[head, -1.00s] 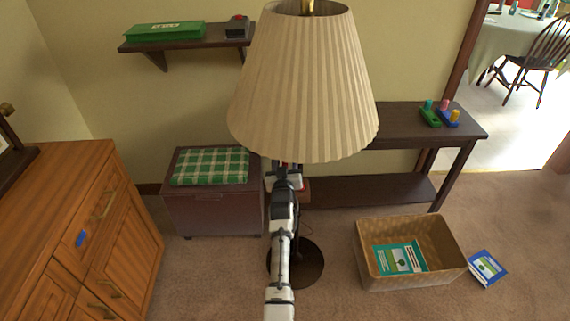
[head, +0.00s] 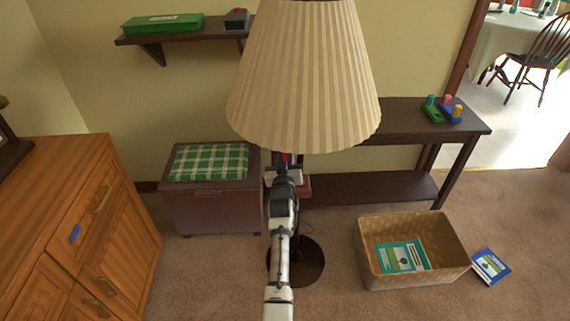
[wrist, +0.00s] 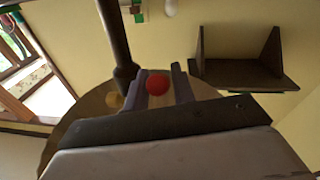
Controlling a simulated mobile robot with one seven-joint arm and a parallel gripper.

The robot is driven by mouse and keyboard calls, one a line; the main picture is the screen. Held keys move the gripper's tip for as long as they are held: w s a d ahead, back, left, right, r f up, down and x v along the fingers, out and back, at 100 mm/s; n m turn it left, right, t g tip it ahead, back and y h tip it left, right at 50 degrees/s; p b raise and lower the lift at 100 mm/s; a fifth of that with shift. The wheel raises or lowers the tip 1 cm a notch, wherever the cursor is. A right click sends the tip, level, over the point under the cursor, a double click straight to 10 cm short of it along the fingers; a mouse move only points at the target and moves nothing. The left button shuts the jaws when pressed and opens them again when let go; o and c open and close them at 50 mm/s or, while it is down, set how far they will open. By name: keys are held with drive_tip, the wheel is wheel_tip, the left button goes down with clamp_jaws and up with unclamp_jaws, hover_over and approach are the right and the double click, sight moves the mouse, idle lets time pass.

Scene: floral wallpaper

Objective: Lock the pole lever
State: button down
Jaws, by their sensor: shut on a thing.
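The floor lamp has a large pleated beige shade (head: 303,80) and a dark round base on the floor (head: 312,262). Its dark pole (wrist: 115,38) shows in the wrist view, left of my gripper. A red round knob (wrist: 157,84), which appears to be the pole lever's end, sits between my two fingers in the wrist view. My gripper (wrist: 160,86) is shut on it. In the head view my gripper (head: 286,163) is just under the shade's lower edge, which partly hides the fingertips and lever. The lever's joint with the pole is not clear.
A chest with a green plaid cushion (head: 209,162) stands behind left. A dark console table (head: 400,120) is behind right. A wicker basket (head: 415,275) and a blue book (head: 490,266) lie on the floor at right. A wooden cabinet (head: 125,220) is at left.

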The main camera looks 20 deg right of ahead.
sight(284, 156)
drive_tip(key=f+b, duration=0.1)
drive_tip(key=b, duration=0.2)
drive_tip(key=f+t+b, duration=0.1)
drive_tip(key=b, duration=0.1)
drive_tip(key=shift+w+h+b, duration=0.25)
drive_tip(key=shift+h+b, duration=0.05)
drive_tip(key=shift+b, duration=0.1)
drive_tip(key=t+b, duration=0.1)
drive_tip(key=b, duration=0.5)
drive_tip(key=w+t+h+b, duration=0.1)
drive_tip(key=t+b, duration=0.1)
drive_tip(key=b, duration=0.5)
drive_tip(key=w+f+m+t+h+b, duration=0.1)
drive_tip(key=t+b, duration=0.1)
drive_tip(key=b, duration=0.5)
drive_tip(key=shift+d, duration=0.35)
drive_tip(key=shift+w+h+b, duration=0.15)
drive_tip(key=shift+h+b, duration=0.35)
drive_tip(key=shift+b, duration=0.55)
drive_tip(key=shift+w+d+r+t+b, duration=0.1)
drive_tip(key=shift+w+r+t+b, duration=0.1)
drive_tip(key=shift+t+b, duration=0.35)
drive_tip(key=c, duration=1.2)
unclamp_jaws()
drive_tip(key=shift+o, duration=0.2)
drive_tip(key=shift+s+r+p, duration=0.1)
drive_tip(key=shift+r+p, duration=0.15)
drive_tip(key=shift+p, duration=0.15)
